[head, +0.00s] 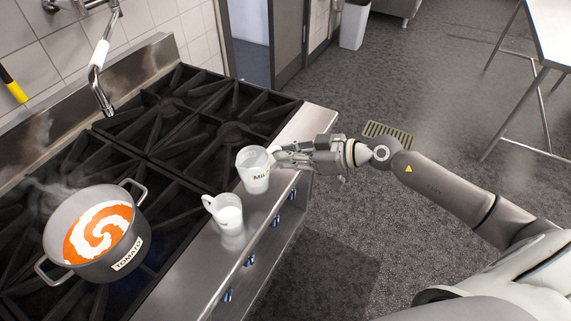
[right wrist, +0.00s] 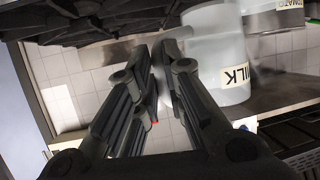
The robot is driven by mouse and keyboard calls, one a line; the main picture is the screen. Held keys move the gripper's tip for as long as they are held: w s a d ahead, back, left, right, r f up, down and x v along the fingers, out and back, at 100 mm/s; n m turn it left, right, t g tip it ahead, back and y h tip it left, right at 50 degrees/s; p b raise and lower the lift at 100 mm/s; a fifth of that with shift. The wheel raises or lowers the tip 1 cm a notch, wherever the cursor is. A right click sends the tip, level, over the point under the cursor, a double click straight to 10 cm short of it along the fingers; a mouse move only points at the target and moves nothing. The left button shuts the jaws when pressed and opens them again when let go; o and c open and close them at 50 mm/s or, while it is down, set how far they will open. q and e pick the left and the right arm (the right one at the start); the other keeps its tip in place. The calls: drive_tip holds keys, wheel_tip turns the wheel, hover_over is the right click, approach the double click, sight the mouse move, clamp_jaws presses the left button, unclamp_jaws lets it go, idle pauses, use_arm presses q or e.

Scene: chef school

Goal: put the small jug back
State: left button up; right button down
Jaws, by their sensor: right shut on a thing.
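A white jug labelled MILK (head: 256,180) is upright at the steel front ledge of the stove. My right gripper (head: 281,158) is shut on it from the right, at its handle side. The jug also shows beside the fingers in the right wrist view (right wrist: 217,65); the gripped part is mostly hidden there. I cannot tell whether its base touches the ledge. A second, smaller white jug (head: 228,212) with its handle to the left stands on the ledge, nearer and to the left, apart from the gripper. My left gripper is not in view.
A grey pot (head: 121,243) labelled TOMATO, with orange soup and a white swirl, stands on the black stove grates (head: 160,200). A tap (head: 98,85) hangs over the stove's back. The ledge (head: 196,290) is bare toward the front. A white table (head: 552,30) stands far right.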

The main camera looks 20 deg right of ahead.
drive_tip(key=w+f, duration=0.1)
drive_tip(key=f, duration=0.1)
drive_tip(key=w+d+f, duration=0.1)
drive_tip(key=w+f, duration=0.1)
drive_tip(key=w+d+f, duration=0.1)
drive_tip(key=w+f, duration=0.1)
drive_tip(key=shift+w+d+f+b, duration=0.15)
drive_tip(key=shift+w+b, duration=0.1)
drive_tip(key=shift+b, duration=0.15)
drive_tip(key=shift+w+f, duration=0.1)
drive_tip(key=shift+f, duration=1.5)
drive_tip(key=c, duration=1.5)
unclamp_jaws()
drive_tip(key=shift+f, duration=0.1)
drive_tip(key=b+v, duration=0.2)
drive_tip(key=v, duration=1)
